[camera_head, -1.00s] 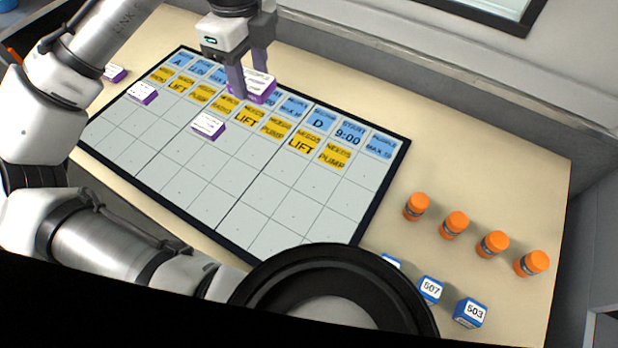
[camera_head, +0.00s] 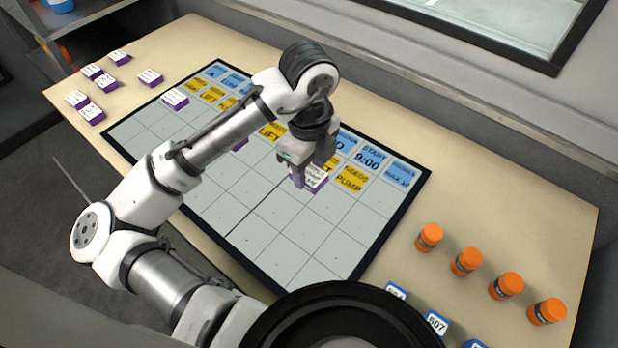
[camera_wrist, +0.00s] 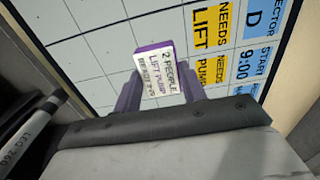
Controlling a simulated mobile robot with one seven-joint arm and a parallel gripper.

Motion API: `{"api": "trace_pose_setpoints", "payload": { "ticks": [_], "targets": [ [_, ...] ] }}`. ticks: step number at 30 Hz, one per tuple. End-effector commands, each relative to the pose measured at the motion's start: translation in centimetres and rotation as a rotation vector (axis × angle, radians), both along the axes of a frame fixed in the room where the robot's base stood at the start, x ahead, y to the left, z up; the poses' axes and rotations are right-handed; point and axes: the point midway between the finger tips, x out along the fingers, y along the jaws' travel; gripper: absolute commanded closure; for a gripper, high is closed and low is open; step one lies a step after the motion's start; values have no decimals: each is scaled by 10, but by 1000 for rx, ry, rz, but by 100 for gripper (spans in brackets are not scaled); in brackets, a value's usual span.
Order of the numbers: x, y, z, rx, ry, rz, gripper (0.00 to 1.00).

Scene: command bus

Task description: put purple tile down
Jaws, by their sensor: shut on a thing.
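A purple tile (camera_head: 315,178) with a white label is between the fingers of my gripper (camera_head: 313,176), over the right part of the gridded board (camera_head: 215,195). The tile is beside the yellow LIFT and PUMP cards (camera_wrist: 203,45) of column D. I cannot tell whether it touches the board. Another purple tile (camera_head: 174,98) lies at the board's upper left, and one (camera_head: 240,144) is partly hidden behind my arm.
Several purple tiles (camera_head: 91,113) lie on the table left of the board. Several orange-capped jars (camera_head: 467,262) stand at the right, near blue numbered blocks (camera_head: 436,323). Board cells below the tile are clear. A wall ledge (camera_head: 480,110) runs behind the table.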

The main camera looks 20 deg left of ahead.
Motion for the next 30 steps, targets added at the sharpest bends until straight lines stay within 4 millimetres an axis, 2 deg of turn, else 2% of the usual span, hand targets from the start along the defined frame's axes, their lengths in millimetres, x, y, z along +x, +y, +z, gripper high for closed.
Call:
{"api": "trace_pose_setpoints", "payload": {
  "ticks": [6, 8, 20, 21, 26, 30],
  "targets": [
    [-1, 0, -32, -2, 4, 2, 82],
    [-1, 0, -38, 0, 2, 1, 82],
    [0, 0, -44, -1, 1, 0, 82],
    [0, 0, -44, -1, 1, 0, 58],
    [0, 0, -43, -1, 1, 0, 37],
    [0, 0, -43, -1, 1, 0, 37]
  ]
}}
